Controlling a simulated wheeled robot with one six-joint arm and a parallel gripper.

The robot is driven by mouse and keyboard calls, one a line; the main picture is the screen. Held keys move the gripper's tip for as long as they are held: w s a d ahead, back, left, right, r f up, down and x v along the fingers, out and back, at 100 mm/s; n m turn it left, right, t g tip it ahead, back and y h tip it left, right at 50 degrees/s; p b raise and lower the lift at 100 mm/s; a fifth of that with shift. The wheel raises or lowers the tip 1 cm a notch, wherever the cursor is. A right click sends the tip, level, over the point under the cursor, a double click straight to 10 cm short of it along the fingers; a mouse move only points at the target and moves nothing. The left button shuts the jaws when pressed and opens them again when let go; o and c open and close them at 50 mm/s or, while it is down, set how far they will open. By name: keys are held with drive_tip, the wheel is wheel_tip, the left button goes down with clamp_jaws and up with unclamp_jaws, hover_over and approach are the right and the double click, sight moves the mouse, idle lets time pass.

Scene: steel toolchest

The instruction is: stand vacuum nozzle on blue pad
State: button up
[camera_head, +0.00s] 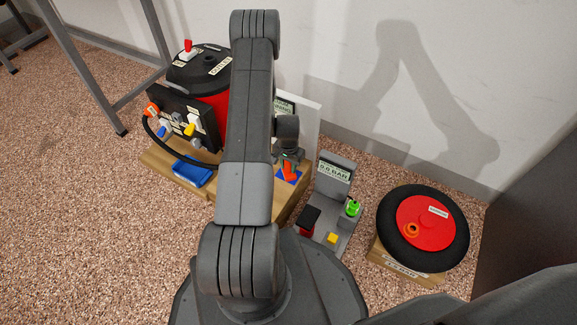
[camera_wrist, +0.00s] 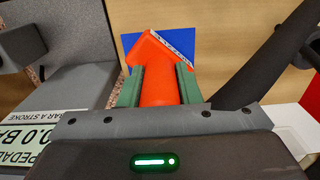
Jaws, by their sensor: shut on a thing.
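The orange-red vacuum nozzle (camera_head: 290,171) is in my gripper (camera_head: 291,158) at the wooden board's right end. In the wrist view the nozzle (camera_wrist: 157,72) sits between the two green fingers of my gripper (camera_wrist: 161,76), which are shut on it. Its wide, angled head points away from my palm. The blue pad (camera_wrist: 207,46) shows behind and around that head; in the head view the pad (camera_head: 281,179) shows beneath the nozzle. I cannot tell whether the nozzle touches the pad. My arm hides part of the board.
A red and black vacuum (camera_head: 206,68) with a black panel stands left, beside a blue object (camera_head: 191,173) on the board. A grey gauge stand (camera_head: 337,180) is close on the right. A black wheel with red hub (camera_head: 428,218) lies farther right.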

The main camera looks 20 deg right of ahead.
drive_tip(key=shift+f, duration=0.25)
drive_tip(key=o, duration=0.9)
drive_tip(key=shift+r, duration=0.15)
wheel_tip(320, 180, up, 12)
drive_tip(key=p, duration=0.4)
drive_tip(key=shift+r, duration=0.15)
